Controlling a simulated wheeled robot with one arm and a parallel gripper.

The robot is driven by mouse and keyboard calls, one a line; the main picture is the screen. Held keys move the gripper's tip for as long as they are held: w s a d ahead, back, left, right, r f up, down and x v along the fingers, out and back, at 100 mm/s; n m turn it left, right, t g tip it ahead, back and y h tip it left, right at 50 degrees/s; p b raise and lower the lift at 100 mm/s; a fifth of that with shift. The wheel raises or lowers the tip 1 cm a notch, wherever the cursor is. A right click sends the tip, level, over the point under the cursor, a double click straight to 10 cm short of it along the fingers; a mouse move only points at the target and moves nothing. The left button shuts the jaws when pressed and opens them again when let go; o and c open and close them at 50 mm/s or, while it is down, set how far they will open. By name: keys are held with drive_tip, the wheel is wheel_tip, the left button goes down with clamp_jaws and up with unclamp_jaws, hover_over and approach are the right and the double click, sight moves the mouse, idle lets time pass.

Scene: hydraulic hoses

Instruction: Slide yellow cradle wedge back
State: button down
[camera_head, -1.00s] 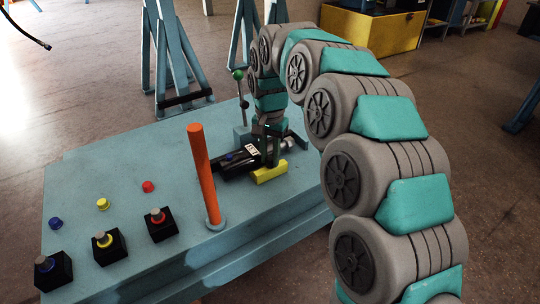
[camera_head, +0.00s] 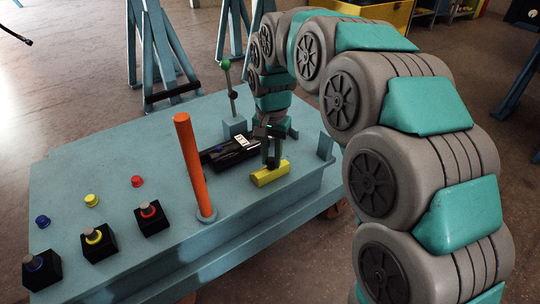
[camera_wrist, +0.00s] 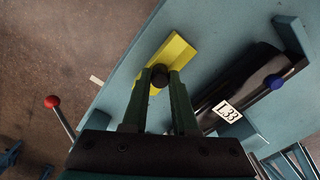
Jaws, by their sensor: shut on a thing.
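The yellow cradle wedge (camera_head: 270,174) lies on the blue bench top near its front right edge; it also shows in the wrist view (camera_wrist: 180,52). My gripper (camera_head: 272,161) is above it, fingers pointing down. In the wrist view my gripper (camera_wrist: 160,82) is shut on the dark round knob (camera_wrist: 159,74) of the wedge. A black cylinder (camera_head: 229,152) with a white label and a blue cap lies beside the wedge, with a gap of bare bench between them. The label (camera_wrist: 227,113) reads L33 in the wrist view.
An orange post (camera_head: 191,165) stands upright left of the cylinder. A green-knobbed lever (camera_head: 230,90) rises behind it. Black blocks with coloured rings (camera_head: 98,243) and small caps (camera_head: 92,200) are at the left. A red-knobbed lever (camera_wrist: 52,102) shows in the wrist view.

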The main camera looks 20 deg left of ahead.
sight(273, 160)
drive_tip(key=c, duration=0.7)
unclamp_jaws()
drive_tip(key=shift+s+d, duration=0.1)
drive_tip(key=shift+d, duration=0.1)
drive_tip(key=shift+r, duration=0.1)
wheel_tip(273, 160, up, 8)
drive_tip(key=shift+f, duration=0.2)
drive_tip(key=s+d, duration=0.6)
drive_tip(key=d, duration=0.6)
drive_tip(key=shift+n+g, duration=0.7)
drive_tip(key=shift+g, duration=0.2)
drive_tip(key=s+d+f, duration=0.2)
drive_tip(key=s+d, duration=0.3)
drive_tip(key=s, duration=0.3)
drive_tip(key=s+d+f+p, duration=0.1)
drive_tip(key=s+d+f, duration=0.1)
drive_tip(key=s+d, duration=0.4)
drive_tip(key=s+d+f+p, duration=0.1)
drive_tip(key=s+d+f, duration=0.1)
drive_tip(key=s+d, duration=0.4)
drive_tip(key=shift+s+f, duration=0.15)
drive_tip(key=shift+s, duration=2.3)
